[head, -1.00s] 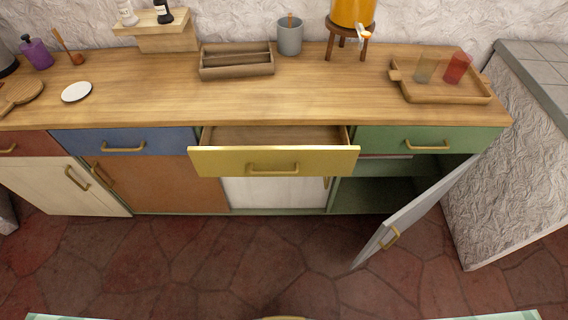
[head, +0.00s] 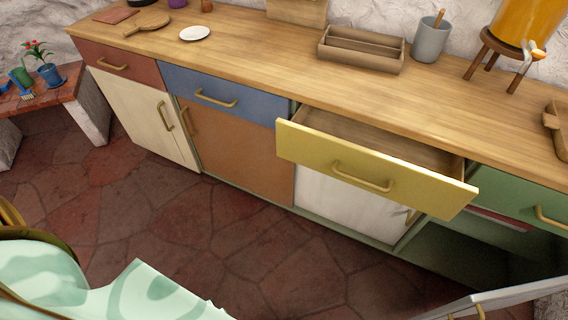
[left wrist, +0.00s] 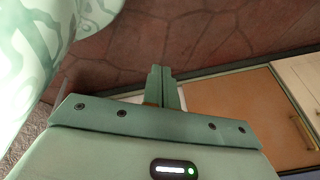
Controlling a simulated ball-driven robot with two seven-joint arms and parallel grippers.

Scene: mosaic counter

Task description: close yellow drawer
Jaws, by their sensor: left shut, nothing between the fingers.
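The yellow drawer (head: 370,172) is pulled open from the counter in the head view, and the inside of its box shows behind the front. Its brass handle (head: 361,177) sits in the middle of the front. My left gripper (left wrist: 162,74) shows only in the left wrist view; its fingers are together and empty, above the red stone floor, with the orange door (left wrist: 232,106) to the right. The yellow drawer does not show in that view. My right gripper is in neither view.
The wooden counter (head: 270,75) runs above the blue drawer (head: 218,95) and the green drawer (head: 520,203), both shut. A pale cabinet door (head: 505,296) stands open at the lower right. A bench with plants (head: 60,95) stands at the left. The stone floor (head: 230,230) before the counter is mostly clear.

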